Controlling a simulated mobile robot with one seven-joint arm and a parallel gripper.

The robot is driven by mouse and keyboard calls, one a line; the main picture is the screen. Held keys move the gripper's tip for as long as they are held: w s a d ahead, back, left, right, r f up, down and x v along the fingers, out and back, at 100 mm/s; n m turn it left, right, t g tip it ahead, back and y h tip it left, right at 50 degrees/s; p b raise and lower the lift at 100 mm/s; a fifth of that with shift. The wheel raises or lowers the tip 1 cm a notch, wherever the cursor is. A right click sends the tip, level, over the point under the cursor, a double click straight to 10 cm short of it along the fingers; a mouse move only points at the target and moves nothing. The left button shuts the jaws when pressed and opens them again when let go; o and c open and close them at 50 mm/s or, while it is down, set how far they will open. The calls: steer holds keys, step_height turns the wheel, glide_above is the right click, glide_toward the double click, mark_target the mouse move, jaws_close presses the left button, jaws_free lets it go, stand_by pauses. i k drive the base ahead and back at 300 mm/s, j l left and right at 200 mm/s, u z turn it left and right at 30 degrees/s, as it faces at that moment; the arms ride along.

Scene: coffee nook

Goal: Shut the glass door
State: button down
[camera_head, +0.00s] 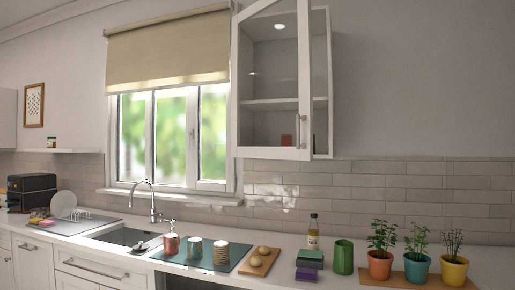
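The glass door (305,82) is on the white wall cabinet (321,110) right of the window. It has a white frame, a clear pane and a slim metal handle (298,131) low on its right stile. The door stands partly open. Its handle side is swung out from the cabinet front, and its left side appears to be the hinged side. Through the pane I see a shelf and a small reddish-brown item (286,140) at the cabinet's bottom. My gripper is not in view.
Below runs a counter with a sink and tap (152,200), mugs on a dark mat (190,261), a wooden board (260,262), a bottle (313,232), a green cup (343,257) and potted plants (381,262). The wall right of the cabinet is bare.

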mark_target(304, 150)
steer(key=i+l+u, duration=0.25)
steer(key=u, duration=0.2)
steer(key=i+l+u, duration=0.4)
